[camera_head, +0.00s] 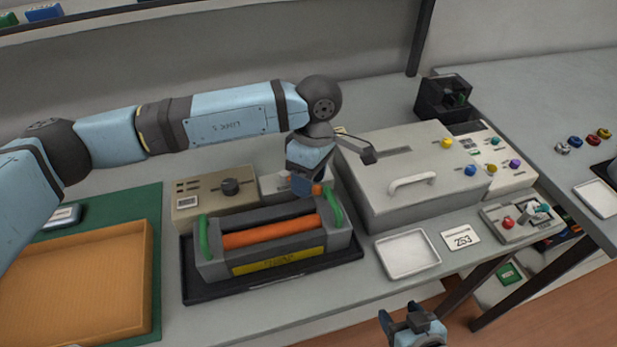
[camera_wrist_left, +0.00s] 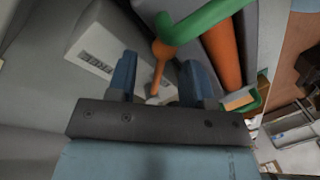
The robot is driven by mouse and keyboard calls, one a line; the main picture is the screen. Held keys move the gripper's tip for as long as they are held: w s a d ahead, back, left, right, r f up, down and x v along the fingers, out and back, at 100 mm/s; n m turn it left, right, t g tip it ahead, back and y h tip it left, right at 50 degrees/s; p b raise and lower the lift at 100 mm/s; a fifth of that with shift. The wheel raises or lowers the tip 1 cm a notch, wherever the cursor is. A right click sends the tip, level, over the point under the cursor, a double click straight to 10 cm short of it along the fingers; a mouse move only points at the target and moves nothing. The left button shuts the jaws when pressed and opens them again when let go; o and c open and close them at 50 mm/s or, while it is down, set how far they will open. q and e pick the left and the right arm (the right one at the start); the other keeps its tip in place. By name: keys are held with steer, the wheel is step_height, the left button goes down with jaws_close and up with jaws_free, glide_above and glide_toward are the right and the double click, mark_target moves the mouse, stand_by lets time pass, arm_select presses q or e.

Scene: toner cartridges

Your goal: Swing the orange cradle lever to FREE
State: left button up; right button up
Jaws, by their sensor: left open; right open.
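The toner cradle (camera_head: 275,262) is a grey tray-like unit holding an orange roller (camera_head: 268,232) between green side handles. My left gripper (camera_head: 306,186) is over the cradle's back right end, pointing down, jaws open. A bit of the orange lever (camera_head: 317,189) shows beside it. In the left wrist view the orange lever (camera_wrist_left: 159,68) stands in the gap between the two open blue fingers (camera_wrist_left: 162,78), close to a green bar (camera_wrist_left: 200,20). I cannot tell whether the fingers touch it. My right gripper (camera_head: 412,322) is open and empty at the lower edge, in front of the bench.
A beige box with a dark knob (camera_head: 230,187) stands behind the cradle. A large grey lidded machine (camera_head: 412,175) is to the right. A white tray (camera_head: 407,254) and a card marked 253 (camera_head: 460,238) lie before it. An orange bin (camera_head: 75,285) is at left.

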arm_select(q)
steer(key=shift+f, duration=0.1)
jaws_close()
